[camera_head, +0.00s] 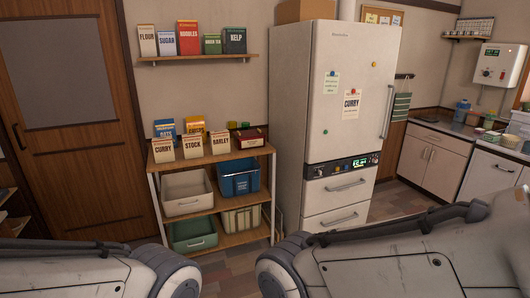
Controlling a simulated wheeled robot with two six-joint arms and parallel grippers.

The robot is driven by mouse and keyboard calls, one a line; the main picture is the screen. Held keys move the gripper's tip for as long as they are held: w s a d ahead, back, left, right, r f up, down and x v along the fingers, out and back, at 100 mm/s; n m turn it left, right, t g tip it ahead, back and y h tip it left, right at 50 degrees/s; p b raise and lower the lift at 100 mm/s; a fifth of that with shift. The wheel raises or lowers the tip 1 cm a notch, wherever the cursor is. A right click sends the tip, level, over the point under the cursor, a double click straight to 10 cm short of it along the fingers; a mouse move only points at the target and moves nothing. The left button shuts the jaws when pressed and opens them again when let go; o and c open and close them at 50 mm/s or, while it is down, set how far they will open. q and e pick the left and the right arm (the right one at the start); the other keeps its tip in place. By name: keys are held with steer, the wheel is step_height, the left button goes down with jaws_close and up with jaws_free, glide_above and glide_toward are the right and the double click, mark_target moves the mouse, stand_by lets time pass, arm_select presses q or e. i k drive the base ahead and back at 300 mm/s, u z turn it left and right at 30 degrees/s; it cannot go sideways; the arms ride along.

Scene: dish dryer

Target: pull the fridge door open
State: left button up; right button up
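The white fridge (308,150) stands upright right of the middle of the head view, against the back wall. Its tall upper door (352,80) is shut, with notes and small coloured magnets on it. A vertical door handle (388,112) runs along the door's right edge. Below the door are a dark control panel with a lit green display and two drawers with horizontal handles. Parts of my left and right arms cross the bottom of the view. Neither gripper's fingers show, and nothing of mine is seen touching the fridge.
A wooden shelf rack (231,241) with boxes and bins stands left of the fridge. A wall shelf (190,58) with packets hangs above it. Right of the fridge are white cabinets (432,162) under a cluttered counter. Some tiled floor (395,201) shows free before the fridge and cabinets.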

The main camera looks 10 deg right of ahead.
mark_target(352, 91)
steer(key=i, duration=1.4)
steer(key=z, duration=2.3)
steer(key=i, duration=2.2)
steer(key=u, duration=2.1)
